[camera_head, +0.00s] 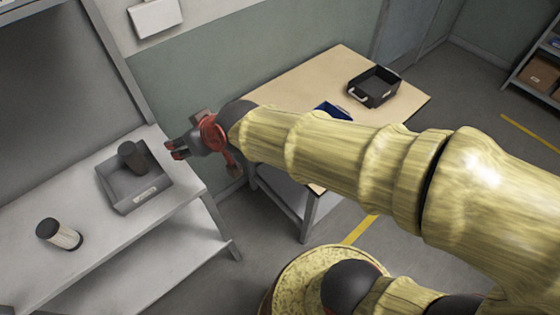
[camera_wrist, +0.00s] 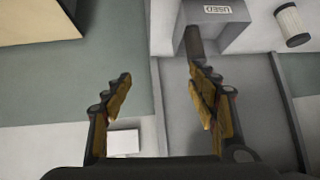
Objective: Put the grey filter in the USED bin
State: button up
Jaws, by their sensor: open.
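The grey USED bin (camera_head: 150,200) stands on the pale shelf at the left; its label (camera_wrist: 218,9) reads USED in the wrist view. A dark grey filter (camera_head: 131,154) is inside the bin, seemingly leaning by its back wall; it also shows in the wrist view (camera_wrist: 194,42).
A wooden table (camera_head: 300,80) to the right holds a black crate (camera_head: 374,88) and a blue bin (camera_head: 333,111) partly hidden by my arm. A white box (camera_head: 155,18) is on the wall. The pale shelf (camera_head: 95,240) has bare room around the bin.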

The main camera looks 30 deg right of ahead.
jog(key=s+d+r+m+g+h, duration=0.1)
jog(key=s+d+m+g+h, duration=0.2)
jog(key=s+d, duration=1.3)
jog(key=shift+s+h, duration=0.4)
jog(key=shift+s, duration=0.6)
